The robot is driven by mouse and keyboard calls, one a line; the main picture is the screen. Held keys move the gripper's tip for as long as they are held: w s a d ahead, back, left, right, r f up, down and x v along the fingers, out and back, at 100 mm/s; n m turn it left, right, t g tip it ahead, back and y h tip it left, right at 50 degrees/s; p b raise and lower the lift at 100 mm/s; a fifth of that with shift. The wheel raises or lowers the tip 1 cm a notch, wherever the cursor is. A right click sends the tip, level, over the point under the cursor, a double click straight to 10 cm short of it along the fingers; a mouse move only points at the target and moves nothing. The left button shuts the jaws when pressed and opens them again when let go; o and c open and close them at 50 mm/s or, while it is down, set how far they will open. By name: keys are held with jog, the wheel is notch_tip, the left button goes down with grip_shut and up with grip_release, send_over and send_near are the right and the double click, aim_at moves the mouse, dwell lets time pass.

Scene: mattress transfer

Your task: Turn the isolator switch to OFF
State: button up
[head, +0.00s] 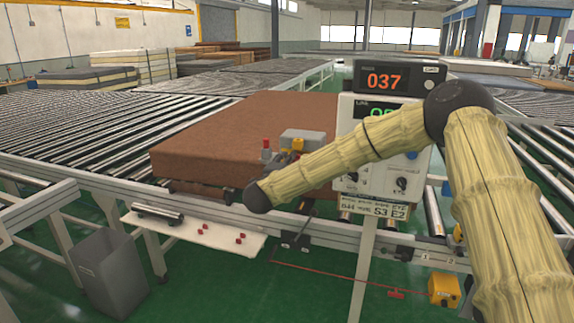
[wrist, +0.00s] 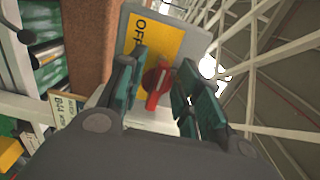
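The isolator switch is a red rotary knob (wrist: 157,78) on a yellow plate (wrist: 185,42) fixed to a grey box. The word OFF is printed on the plate, above the knob in the wrist view. The knob's grip bar points mostly downward in that picture, away from the word. My gripper (wrist: 163,88) is open, with its teal fingers on either side of the knob; I cannot tell whether they touch it. In the head view the grey box (head: 303,136) shows beside the brown mattress, and my arm hides most of the gripper and knob.
The brown mattress (head: 230,125) lies on the roller conveyor. A red push button (head: 266,147) is left of the box. A white shelf (head: 195,228) and grey bin (head: 108,275) stand in front.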

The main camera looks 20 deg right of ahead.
jog(key=v, duration=1.2)
